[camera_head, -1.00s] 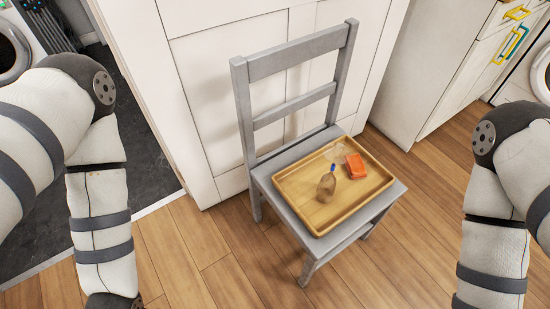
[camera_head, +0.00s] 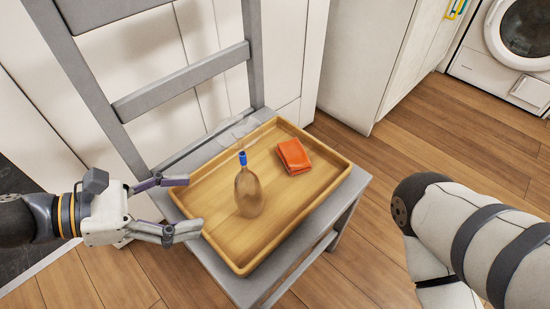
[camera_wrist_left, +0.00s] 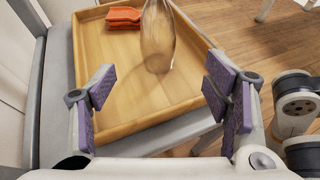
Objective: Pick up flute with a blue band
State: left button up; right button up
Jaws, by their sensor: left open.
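The flute with a blue band (camera_head: 248,192) is a brownish see-through, bottle-shaped glass with blue at its top. It stands upright in the wooden tray (camera_head: 243,270) on the chair seat. In the left wrist view the flute (camera_wrist_left: 157,40) is ahead, between the line of the fingers, with its top cut off. My left gripper (camera_head: 194,203) is open and empty at the tray's left edge, pointing at the flute and apart from it. It also shows in the left wrist view (camera_wrist_left: 160,85). My right gripper is out of view.
An orange folded cloth-like item (camera_head: 293,156) lies in the tray, right of the flute. A faint clear glass object (camera_head: 240,128) is near the tray's far corner. The grey chair's backrest (camera_head: 180,82) rises behind. White cabinets stand behind; wooden floor is open at right.

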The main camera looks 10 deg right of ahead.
aim_at(248, 193)
pick_arm(q)
jog(key=shift+w+d+f, duration=0.1)
jog(key=shift+w+d, duration=0.05)
jog(key=shift+d, duration=0.15)
jog(key=b+x, duration=0.2)
jog(key=x, duration=0.3)
jog(key=b+x, duration=0.2)
jog(key=x, duration=0.4)
jog(key=shift+w+d, duration=0.2)
jog(key=shift+d, duration=0.1)
jog(key=shift+r, duration=0.2)
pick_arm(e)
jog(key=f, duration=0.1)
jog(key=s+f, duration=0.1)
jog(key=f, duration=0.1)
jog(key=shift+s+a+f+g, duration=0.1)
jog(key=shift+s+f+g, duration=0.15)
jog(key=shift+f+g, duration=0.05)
pick_arm(q)
jog(key=shift+c, duration=0.5)
jog(key=c, duration=1.2)
